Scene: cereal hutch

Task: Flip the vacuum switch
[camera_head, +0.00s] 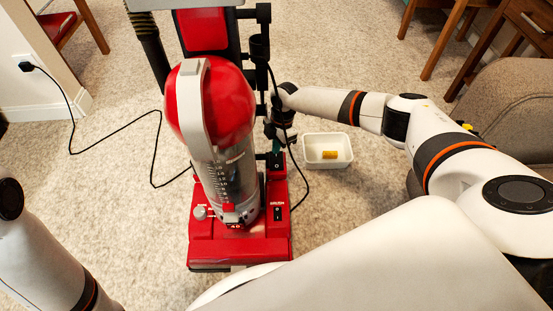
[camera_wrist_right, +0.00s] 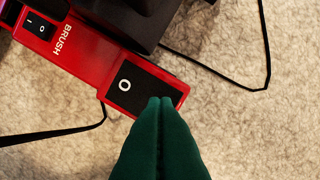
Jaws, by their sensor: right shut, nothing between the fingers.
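A red upright vacuum (camera_head: 225,100) stands on the carpet in the head view. On its base, at the right side, is a black rocker switch (camera_head: 277,163). In the right wrist view this switch (camera_wrist_right: 124,86) shows an "O" on its far end. My right gripper (camera_wrist_right: 160,101) is shut and empty, its green fingertips over the near end of the switch and hiding part of it. I cannot tell whether they touch it. In the head view the gripper (camera_head: 276,148) points down beside the vacuum. My left arm shows at the lower left, but its gripper is out of view.
A second switch (camera_head: 277,213) marked BRUSH sits nearer on the base; it also shows in the wrist view (camera_wrist_right: 40,27). A black cord (camera_head: 125,127) runs to a wall plug. A white bin (camera_head: 327,163) with a yellow item stands right of the vacuum. Chairs stand behind.

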